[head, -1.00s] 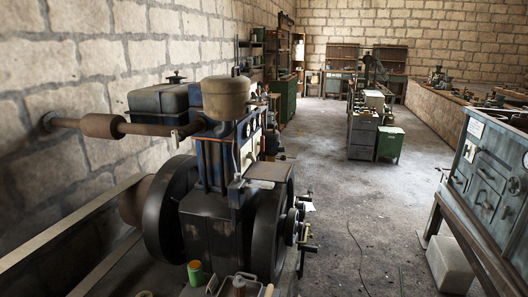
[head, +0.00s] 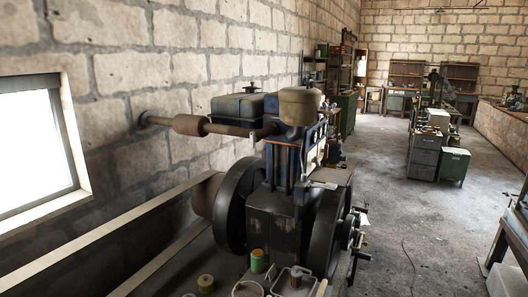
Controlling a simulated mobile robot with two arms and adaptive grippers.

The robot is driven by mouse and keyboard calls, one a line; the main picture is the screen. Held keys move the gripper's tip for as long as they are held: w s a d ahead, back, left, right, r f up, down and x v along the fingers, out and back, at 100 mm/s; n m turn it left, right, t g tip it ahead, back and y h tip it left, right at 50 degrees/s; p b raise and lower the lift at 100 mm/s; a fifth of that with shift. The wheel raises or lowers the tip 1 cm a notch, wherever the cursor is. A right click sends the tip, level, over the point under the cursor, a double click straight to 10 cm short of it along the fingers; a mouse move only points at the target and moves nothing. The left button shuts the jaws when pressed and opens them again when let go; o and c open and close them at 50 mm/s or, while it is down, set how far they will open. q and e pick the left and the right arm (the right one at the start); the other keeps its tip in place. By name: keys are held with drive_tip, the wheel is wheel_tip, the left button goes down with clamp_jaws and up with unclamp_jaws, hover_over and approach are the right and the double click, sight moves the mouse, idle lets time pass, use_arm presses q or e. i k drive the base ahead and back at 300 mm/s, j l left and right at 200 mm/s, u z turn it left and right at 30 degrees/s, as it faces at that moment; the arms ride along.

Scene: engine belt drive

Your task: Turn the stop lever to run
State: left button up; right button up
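The engine (head: 285,190) stands left of the picture's right half in the head view, with a dark flywheel (head: 238,205) on its left side and another wheel (head: 327,232) on its right. A rusty exhaust pipe (head: 190,125) runs from it to the stone wall. Small controls and a crank handle (head: 358,256) show at its right side. I cannot pick out the stop lever or its position at this size. Neither of my grippers is in view.
A green can (head: 257,261) and other small items stand before the engine. Open concrete floor (head: 405,225) lies to the right. Grey and green cabinets (head: 424,155) stand farther back.

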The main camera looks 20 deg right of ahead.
sight(325, 151)
drive_tip(key=i+l+u, duration=0.15)
drive_tip(key=l, duration=0.3)
drive_tip(key=i+l+u, duration=0.2)
drive_tip(key=l, duration=0.3)
drive_tip(key=i+l+u, duration=0.15)
drive_tip(key=l, duration=0.3)
drive_tip(key=l+u, duration=0.15)
drive_tip(key=l, duration=0.35)
drive_tip(key=i+l, duration=0.1)
drive_tip(key=l, duration=0.45)
drive_tip(key=i+l, duration=0.1)
drive_tip(key=l, duration=1)
drive_tip(key=i+l, duration=0.15)
drive_tip(key=l, duration=0.35)
drive_tip(key=i+l, duration=0.1)
drive_tip(key=l, duration=0.45)
drive_tip(key=i+l, duration=0.1)
drive_tip(key=l, duration=0.45)
